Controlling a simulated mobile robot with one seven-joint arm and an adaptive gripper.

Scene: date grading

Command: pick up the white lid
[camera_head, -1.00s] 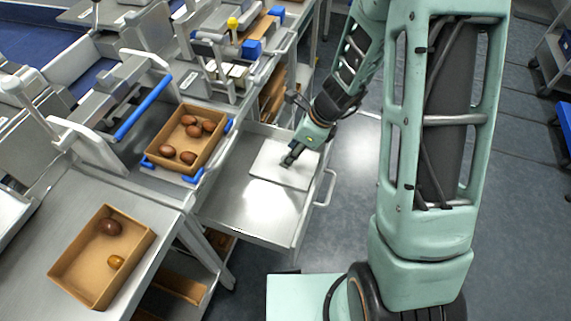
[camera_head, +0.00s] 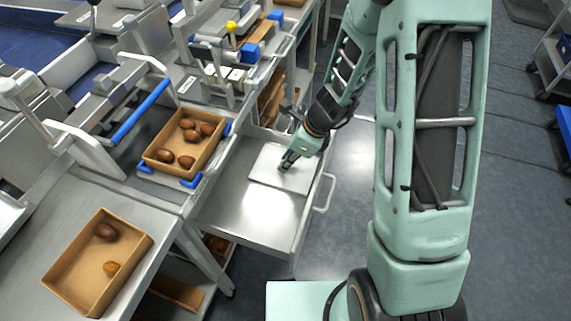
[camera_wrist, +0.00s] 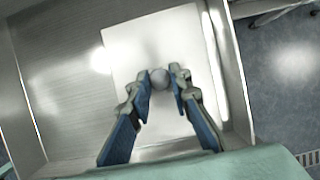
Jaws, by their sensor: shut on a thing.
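The white lid (camera_head: 268,177) is a flat rectangular panel in the open metal drawer, toward its far end. It also shows in the wrist view (camera_wrist: 133,48), with a round grey knob (camera_wrist: 159,78) on it. My gripper (camera_head: 284,168) is over the lid, pointing down at it. In the wrist view my gripper (camera_wrist: 161,84) has its two fingers on either side of the knob, shut on it. The fingertips hide the knob's sides. I cannot tell whether the lid lies on the drawer floor or is slightly raised.
The drawer (camera_head: 232,213) has a bare metal floor in front of the lid and a handle (camera_head: 325,193) at right. A cardboard tray (camera_head: 213,165) with several dates stands on the bench at left. Another tray (camera_head: 60,282) with two dates is nearer. Open floor lies right.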

